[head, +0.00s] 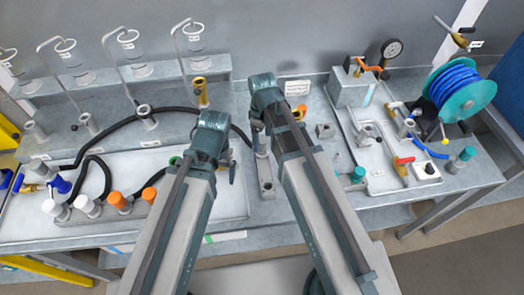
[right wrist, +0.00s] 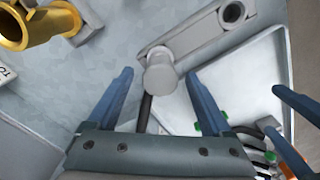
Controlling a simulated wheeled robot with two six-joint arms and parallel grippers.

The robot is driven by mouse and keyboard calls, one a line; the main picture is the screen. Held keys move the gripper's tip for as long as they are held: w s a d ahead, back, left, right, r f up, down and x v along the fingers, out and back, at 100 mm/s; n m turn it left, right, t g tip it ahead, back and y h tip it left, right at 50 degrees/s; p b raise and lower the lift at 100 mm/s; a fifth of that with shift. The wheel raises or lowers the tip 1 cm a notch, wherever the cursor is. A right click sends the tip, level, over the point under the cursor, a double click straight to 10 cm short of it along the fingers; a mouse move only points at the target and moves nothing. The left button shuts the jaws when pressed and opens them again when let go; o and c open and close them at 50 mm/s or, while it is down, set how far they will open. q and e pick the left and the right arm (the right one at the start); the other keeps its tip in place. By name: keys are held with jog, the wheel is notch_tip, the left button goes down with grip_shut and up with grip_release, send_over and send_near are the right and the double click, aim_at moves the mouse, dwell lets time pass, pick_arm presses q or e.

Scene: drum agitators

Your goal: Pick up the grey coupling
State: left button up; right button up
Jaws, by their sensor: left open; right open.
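A grey coupling (right wrist: 160,74) with a round end shows in the right wrist view, at one end of a grey holder bar (right wrist: 192,36) with an open hole at its other end. A black hose shows below the coupling. My right gripper (right wrist: 158,78) is open, its blue fingers on either side of the coupling in that view; I cannot tell its exact height above it. In the head view the grey holder bar (head: 267,184) is partly hidden by my right arm. My left gripper (head: 230,166) is open, just left of the bar, its fingers partly hidden.
A brass fitting (right wrist: 42,24) stands near the right gripper. A white tray (head: 222,206) with capped hose ends lies left. Another tray (head: 386,184) with valves and a blue hose reel (head: 459,88) are right. Glass vessels on bent stands line the back left.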

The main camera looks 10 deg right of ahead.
notch_tip(320, 180, down, 2)
jog(key=shift+f+b, duration=0.1)
jog(key=shift+b, duration=0.45)
grip_shut()
